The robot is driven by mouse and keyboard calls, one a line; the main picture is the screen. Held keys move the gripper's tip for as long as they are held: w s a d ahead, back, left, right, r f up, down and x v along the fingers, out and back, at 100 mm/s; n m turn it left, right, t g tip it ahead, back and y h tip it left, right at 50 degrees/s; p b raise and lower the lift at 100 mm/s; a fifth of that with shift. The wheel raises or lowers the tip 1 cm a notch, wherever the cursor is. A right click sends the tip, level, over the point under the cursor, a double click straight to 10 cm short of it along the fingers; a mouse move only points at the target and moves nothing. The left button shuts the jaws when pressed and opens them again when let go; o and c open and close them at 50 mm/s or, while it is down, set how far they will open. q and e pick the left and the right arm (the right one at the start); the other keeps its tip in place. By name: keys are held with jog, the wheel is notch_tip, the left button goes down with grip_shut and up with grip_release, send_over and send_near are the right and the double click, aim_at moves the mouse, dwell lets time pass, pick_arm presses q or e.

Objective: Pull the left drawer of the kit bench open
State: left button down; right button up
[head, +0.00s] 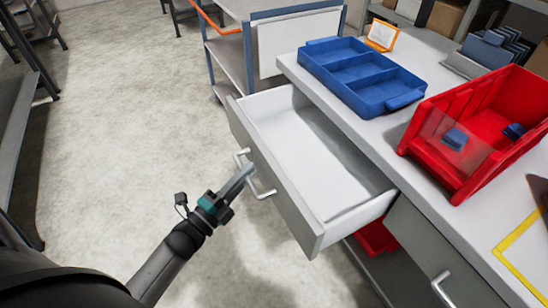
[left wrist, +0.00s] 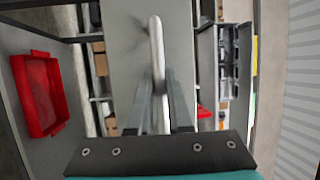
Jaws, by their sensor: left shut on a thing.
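The left drawer (head: 291,208) of the kit bench (head: 425,177) stands well out from under the worktop, and its white inside looks empty. Its silver bar handle (head: 265,193) is on the grey front. My left gripper (head: 247,172) is shut on this handle, reaching it from the front left. In the left wrist view the handle (left wrist: 155,45) runs between the two fingers (left wrist: 160,92), against the grey drawer front (left wrist: 125,40). My right gripper is not in view.
On the worktop are a blue three-part tray (head: 338,62) and a red bin (head: 485,110) with small blue pieces. A second drawer (head: 418,240) on the right is shut. A cart (head: 235,55) stands behind the open drawer. The floor (head: 120,120) at left is clear.

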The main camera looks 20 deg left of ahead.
pick_arm(q)
jog(key=s+a, duration=0.1)
jog(key=s, duration=0.1)
jog(key=s+a, duration=0.2)
jog(key=shift+s+a, duration=0.3)
jog(key=c, duration=0.8)
grip_release()
jog(key=shift+c, duration=0.2)
jog(key=shift+s, duration=0.1)
jog(key=v, duration=1.5)
